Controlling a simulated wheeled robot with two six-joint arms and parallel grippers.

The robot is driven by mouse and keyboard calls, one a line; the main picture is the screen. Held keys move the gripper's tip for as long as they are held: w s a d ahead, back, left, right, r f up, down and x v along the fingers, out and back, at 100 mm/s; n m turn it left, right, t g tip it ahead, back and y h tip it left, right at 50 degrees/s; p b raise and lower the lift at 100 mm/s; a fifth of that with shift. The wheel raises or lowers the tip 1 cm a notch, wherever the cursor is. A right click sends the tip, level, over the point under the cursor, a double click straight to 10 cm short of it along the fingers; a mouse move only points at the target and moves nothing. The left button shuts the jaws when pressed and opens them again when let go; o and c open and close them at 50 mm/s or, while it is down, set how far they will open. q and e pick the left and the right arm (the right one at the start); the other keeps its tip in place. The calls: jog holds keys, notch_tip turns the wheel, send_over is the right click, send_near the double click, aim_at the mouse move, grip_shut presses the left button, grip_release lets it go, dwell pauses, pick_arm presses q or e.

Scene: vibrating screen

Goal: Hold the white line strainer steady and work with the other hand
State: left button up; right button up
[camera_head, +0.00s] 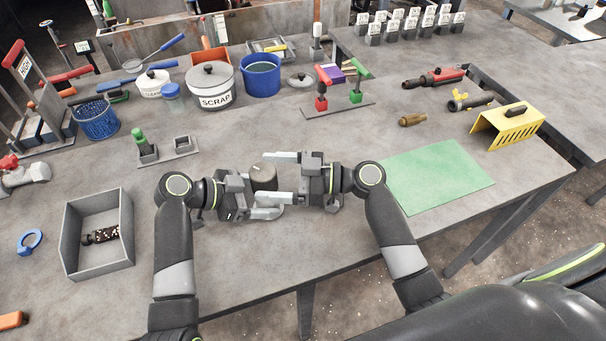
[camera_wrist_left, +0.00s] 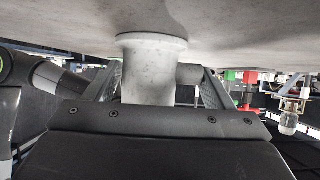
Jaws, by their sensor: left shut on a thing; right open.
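The white line strainer (camera_head: 263,176) shows in the head view as a pale grey-beige cylinder with a dark top, between my two grippers near the table's front. In the left wrist view it is a pale flanged body (camera_wrist_left: 150,72) between the jaws, its wide end at the grey table surface. My left gripper (camera_head: 260,196) is shut on it from the left. My right gripper (camera_head: 274,178) faces it from the right, open, with one pale finger behind and one in front of it. Whether the right fingers touch it cannot be told. The strainer's lower part is hidden in the head view.
A grey open bin (camera_head: 127,230) with a dark speckled part stands at left. A green mat (camera_head: 436,177) lies to the right, with a yellow slotted cover (camera_head: 508,126) behind it. The SCRAP pot (camera_head: 210,88) and a red-and-green-handled stand (camera_head: 338,108) are farther back.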

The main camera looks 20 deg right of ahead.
jog(key=v, duration=1)
jog(key=shift+f, duration=0.1)
pick_arm(q)
jog(key=o, duration=1.2)
jog(key=shift+c, duration=0.2)
jog(key=c, duration=0.4)
jog(key=shift+p+v, duration=1.4)
jog(key=shift+v, duration=1.2)
jog(key=shift+p+v, duration=0.5)
jog(key=shift+v, duration=0.9)
pick_arm(e)
jog(key=shift+r, duration=1.9)
